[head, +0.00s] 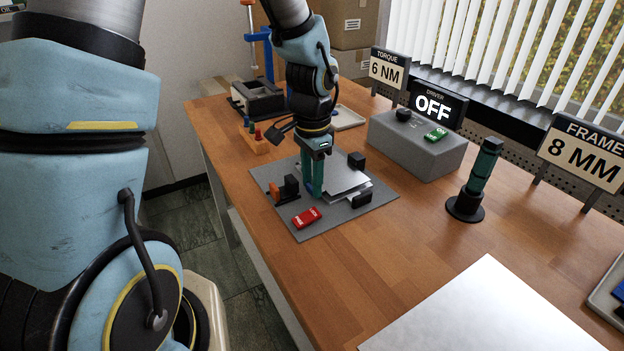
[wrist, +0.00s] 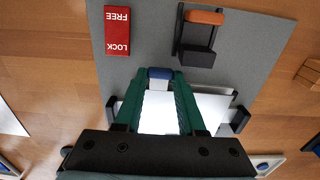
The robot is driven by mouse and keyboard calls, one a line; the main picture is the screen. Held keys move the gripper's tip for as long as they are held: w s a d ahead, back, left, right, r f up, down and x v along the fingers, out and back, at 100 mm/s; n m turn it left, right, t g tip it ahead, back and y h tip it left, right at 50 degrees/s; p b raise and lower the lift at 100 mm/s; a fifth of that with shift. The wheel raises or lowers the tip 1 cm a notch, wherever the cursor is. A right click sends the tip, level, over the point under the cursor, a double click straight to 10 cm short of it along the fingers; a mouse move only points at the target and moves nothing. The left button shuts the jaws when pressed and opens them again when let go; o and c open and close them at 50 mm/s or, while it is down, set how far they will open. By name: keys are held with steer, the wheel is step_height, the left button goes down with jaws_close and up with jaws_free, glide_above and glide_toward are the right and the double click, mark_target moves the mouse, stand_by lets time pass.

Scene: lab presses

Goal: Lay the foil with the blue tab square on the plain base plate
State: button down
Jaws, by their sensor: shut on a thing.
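My gripper (head: 313,190) points down over the grey fixture board, with its green fingers shut on the blue tab (wrist: 160,73) of a thin bright foil (wrist: 160,112). The tab sits between the fingertips in the wrist view. The foil lies over or just above silver sheet metal (head: 348,191), whose corners show turned against each other in the head view. I cannot tell which layer is the plain base plate, nor whether the foil touches it. The fingers hide part of the foil.
The grey board (head: 300,228) carries black corner stops (head: 356,160), an orange-handled clamp (head: 283,190) and a red LOCK/FREE label (head: 307,217). To the right stand a grey driver box (head: 415,146) reading OFF and a green-handled tool (head: 480,175). A white sheet (head: 490,312) lies in front.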

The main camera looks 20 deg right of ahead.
steer(key=shift+f, duration=0.55)
stand_by(0.5)
steer(key=shift+c, duration=2.1)
jaws_free()
